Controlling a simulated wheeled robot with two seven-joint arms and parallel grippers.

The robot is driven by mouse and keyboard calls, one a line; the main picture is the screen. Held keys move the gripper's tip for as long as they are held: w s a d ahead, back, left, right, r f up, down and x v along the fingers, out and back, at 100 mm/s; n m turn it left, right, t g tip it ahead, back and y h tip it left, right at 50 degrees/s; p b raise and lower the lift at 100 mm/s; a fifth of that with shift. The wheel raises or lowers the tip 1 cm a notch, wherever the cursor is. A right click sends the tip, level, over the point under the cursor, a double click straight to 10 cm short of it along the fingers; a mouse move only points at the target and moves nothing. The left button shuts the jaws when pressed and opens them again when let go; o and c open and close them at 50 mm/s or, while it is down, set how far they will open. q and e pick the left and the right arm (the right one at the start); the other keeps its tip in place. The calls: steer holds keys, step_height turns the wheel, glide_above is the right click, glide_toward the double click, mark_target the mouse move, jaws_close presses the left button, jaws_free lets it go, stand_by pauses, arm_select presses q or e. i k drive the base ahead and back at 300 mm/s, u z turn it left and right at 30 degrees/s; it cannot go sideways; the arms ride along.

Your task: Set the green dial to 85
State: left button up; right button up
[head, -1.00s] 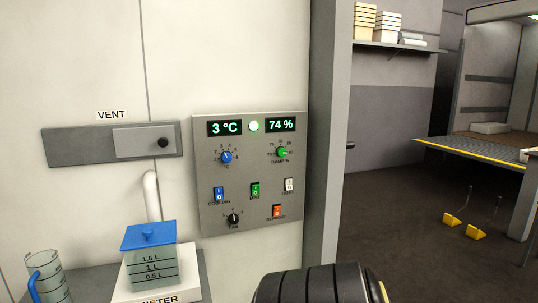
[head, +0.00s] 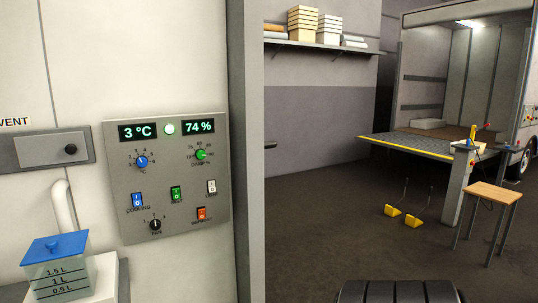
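The green dial (head: 201,154) sits at the upper right of the grey control panel (head: 220,225) on the wall, marked "DAMP %". Its pointer is too small to read with certainty. The display (head: 199,126) above it reads 74 %. A second display (head: 138,131) reads 3 °C above a blue dial (head: 141,162). Neither of my grippers shows in the head view.
Below the dials are several rocker switches and a black fan dial (head: 155,225). A blue-lidded measuring container (head: 58,270) stands at the lower left. A door post (head: 246,150) borders the panel's right side. Beyond are open floor, a wooden stool (head: 493,195) and a yellow-edged platform (head: 410,147).

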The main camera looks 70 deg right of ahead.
mark_target(201, 154)
steer(key=z, duration=1.4)
steer(key=i, duration=0.15)
steer(key=u, duration=0.05)
